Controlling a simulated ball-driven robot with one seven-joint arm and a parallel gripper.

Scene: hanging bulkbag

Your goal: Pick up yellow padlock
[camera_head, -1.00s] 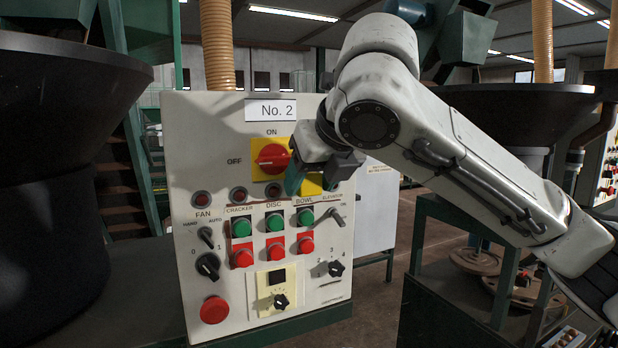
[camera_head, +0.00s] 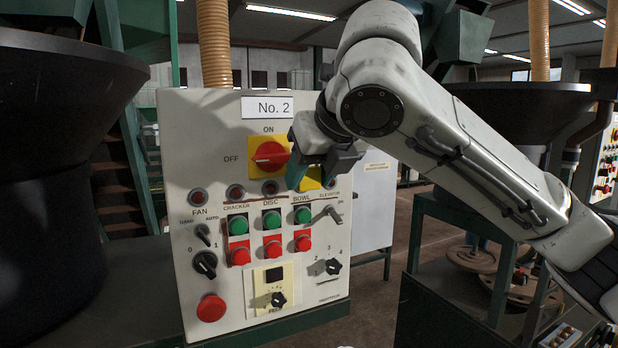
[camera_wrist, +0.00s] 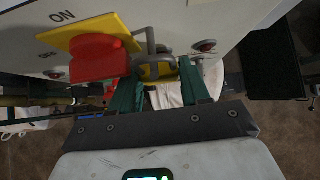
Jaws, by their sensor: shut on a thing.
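The yellow padlock (camera_wrist: 158,72) is between the green fingers of my gripper (camera_wrist: 160,82) in the wrist view. Its grey shackle (camera_wrist: 151,44) stands beside the red knob (camera_wrist: 98,57) of the yellow-plated switch. I cannot tell whether the shackle still passes through the switch. In the head view, a yellow patch of the padlock (camera_head: 312,180) shows below my gripper (camera_head: 304,172), in front of the panel. My gripper is shut on the padlock, and its fingers and hand hide much of it.
The white control panel (camera_head: 180,150) stands close behind my gripper, with green buttons, red buttons and small knobs below. A dark round hopper (camera_head: 60,90) fills the left side. A green metal frame stands at the right. Bare floor shows beyond the panel.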

